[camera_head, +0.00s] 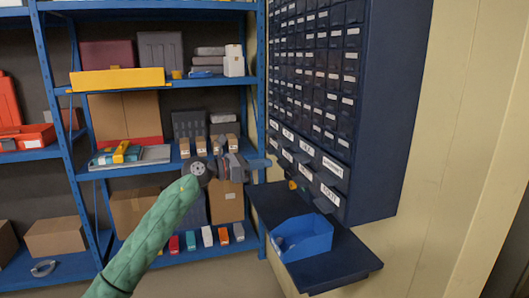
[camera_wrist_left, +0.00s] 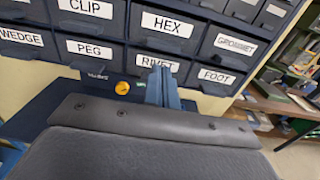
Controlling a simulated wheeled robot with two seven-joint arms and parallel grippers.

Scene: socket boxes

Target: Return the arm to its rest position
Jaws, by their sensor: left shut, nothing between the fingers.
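My left arm (camera_head: 165,225), in a green sleeve, reaches up from the bottom left in the head view. My left gripper (camera_head: 262,163) is in front of the left edge of the dark blue drawer cabinet (camera_head: 385,110). In the left wrist view its blue fingers (camera_wrist_left: 162,85) are together with nothing between them. They point at the lower labelled drawers, in front of the drawer marked RIVET (camera_wrist_left: 158,62). I cannot tell whether they touch it. My right gripper is not in view.
A blue open bin (camera_head: 305,240) stands on the dark ledge (camera_head: 345,265) below the drawers, with something inside. A small orange round thing (camera_wrist_left: 122,88) sits below the PEG drawer. Blue shelves (camera_head: 75,170) with boxes stand at the left. A beige wall (camera_head: 450,150) is at the right.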

